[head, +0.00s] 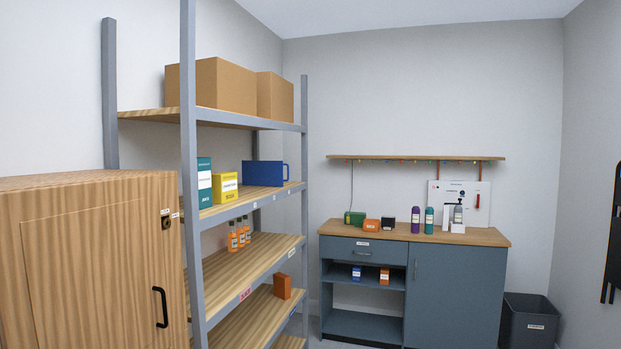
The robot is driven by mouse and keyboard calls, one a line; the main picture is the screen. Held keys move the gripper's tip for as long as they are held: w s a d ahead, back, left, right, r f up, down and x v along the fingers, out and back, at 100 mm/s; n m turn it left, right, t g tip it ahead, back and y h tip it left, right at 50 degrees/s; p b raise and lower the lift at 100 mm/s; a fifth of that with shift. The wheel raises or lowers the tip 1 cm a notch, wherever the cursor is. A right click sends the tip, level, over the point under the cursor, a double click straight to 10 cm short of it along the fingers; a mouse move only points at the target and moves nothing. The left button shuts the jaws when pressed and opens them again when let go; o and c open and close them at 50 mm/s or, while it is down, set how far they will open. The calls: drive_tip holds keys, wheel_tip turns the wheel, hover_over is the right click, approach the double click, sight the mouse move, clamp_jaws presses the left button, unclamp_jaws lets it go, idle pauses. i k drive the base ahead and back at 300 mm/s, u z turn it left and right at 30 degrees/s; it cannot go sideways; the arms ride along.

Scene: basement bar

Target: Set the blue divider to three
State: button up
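The blue divider (262,173) is a flat blue panel with a loop handle at its right end. It stands upright on the shelf board (222,212) of the grey rack, one level below the cardboard boxes. A teal box (204,183) and a yellow box (225,187) stand to its left on the same board. Small white labels (291,190) sit on the board's front edge, too small to read. My gripper is not in view.
A wooden cabinet (95,265) with a black handle stands at the left front, beside the rack. Orange bottles (240,235) and an orange-brown block (282,287) are on lower boards. A blue-grey workbench (455,290) and a dark bin (528,322) stand at the back right.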

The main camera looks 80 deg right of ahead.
sight(254, 173)
drive_tip(key=z, duration=0.6)
drive_tip(key=i, duration=0.5)
drive_tip(key=z, duration=1.7)
drive_tip(key=i, duration=1.5)
drive_tip(key=z, duration=0.6)
